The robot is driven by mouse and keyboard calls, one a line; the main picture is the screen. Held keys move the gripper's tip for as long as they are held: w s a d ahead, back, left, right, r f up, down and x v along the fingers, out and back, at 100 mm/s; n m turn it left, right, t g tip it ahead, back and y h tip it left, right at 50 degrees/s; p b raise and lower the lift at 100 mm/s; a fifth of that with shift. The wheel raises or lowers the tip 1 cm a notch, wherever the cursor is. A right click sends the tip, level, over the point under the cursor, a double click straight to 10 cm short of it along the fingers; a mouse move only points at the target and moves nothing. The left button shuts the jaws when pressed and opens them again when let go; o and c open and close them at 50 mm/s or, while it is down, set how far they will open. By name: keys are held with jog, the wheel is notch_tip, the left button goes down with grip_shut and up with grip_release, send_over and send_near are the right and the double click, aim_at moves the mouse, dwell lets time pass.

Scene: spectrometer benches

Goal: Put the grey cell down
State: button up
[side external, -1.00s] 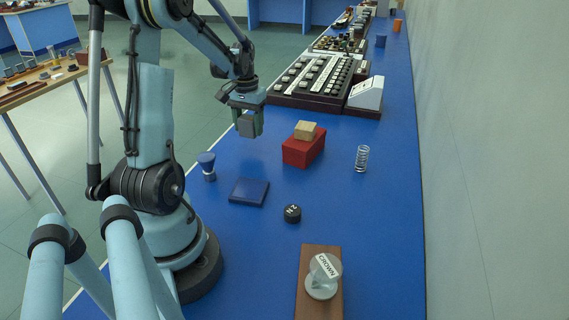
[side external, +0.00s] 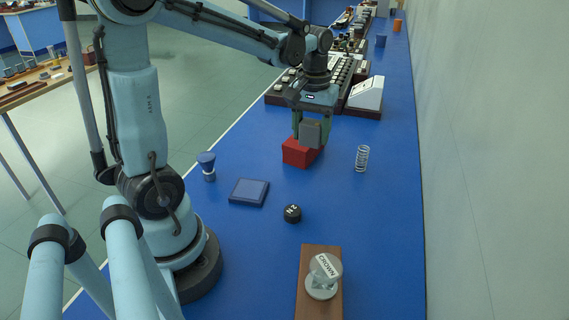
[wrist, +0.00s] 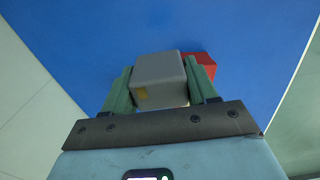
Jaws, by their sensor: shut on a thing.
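The grey cell (side external: 312,134) is a small block with rounded edges. My gripper (side external: 311,128) is shut on it, one green finger on each side. In the wrist view the cell (wrist: 160,77) sits between the two fingers. In the side view it overlaps the top right of the red box (side external: 296,153); I cannot tell whether it touches anything below. The red box (wrist: 203,62) also shows partly behind the cell and right finger in the wrist view. The tan block that lay on the red box is hidden in the side view.
A blue square pad (side external: 249,192), a black round weight (side external: 292,213), a blue-topped stand (side external: 208,165) and a spring (side external: 362,158) stand around on the blue bench. A wooden board (side external: 318,260) holds a piece marked CROWN. A key panel (side external: 283,95) lies behind.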

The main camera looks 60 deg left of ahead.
jog(key=s+d, duration=0.1)
jog(key=d, duration=2.1)
send_over(352, 205)
jog(key=shift+n, duration=0.3)
notch_tip(352, 205, down, 7)
jog(key=shift+d+r, duration=0.1)
jog(key=shift+f, duration=2.05)
jog(key=shift+f, duration=0.15)
jog(key=o, duration=1.1)
jog(key=shift+o, duration=0.2)
